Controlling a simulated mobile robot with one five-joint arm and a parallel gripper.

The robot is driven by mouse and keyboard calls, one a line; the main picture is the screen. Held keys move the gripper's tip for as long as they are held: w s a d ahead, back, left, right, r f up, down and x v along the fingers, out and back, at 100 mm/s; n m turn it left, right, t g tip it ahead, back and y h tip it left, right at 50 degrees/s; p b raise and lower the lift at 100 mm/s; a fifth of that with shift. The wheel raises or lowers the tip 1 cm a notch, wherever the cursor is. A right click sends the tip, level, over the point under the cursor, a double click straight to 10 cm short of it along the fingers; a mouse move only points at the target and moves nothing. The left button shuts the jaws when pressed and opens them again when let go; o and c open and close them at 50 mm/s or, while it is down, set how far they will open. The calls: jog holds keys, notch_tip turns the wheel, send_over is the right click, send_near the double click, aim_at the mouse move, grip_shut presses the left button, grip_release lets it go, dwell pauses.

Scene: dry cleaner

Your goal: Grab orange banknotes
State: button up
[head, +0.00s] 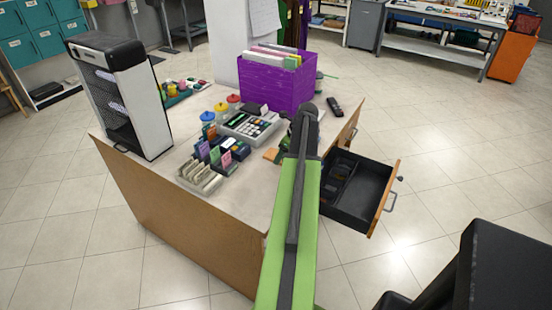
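A small flat orange patch (270,154) shows on the desk just left of my arm, and it may be the orange banknotes. It is too small to tell for sure, and part of it may be hidden behind my arm. A small green item lies beside it. My green and black arm reaches out over the desk's right side. My gripper (303,118) is at its far end, close to the orange patch in the picture. Its fingers are not clear, so I cannot tell whether it is open or holds anything.
The desk (172,205) carries a calculator-like register (251,127), a purple file box (270,84), card holders (205,176), a black phone-like item (334,106) and a tall white-and-black cabinet (152,105). An open drawer (376,211) juts out right.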

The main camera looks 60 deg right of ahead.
jog(key=s+d+r+p, duration=0.4)
jog(key=d+r, duration=0.1)
jog(key=d, duration=0.3)
jog(key=shift+s+d+r+p, duration=0.2)
jog(key=shift+s+r+p, duration=0.1)
jog(key=shift+s, duration=0.1)
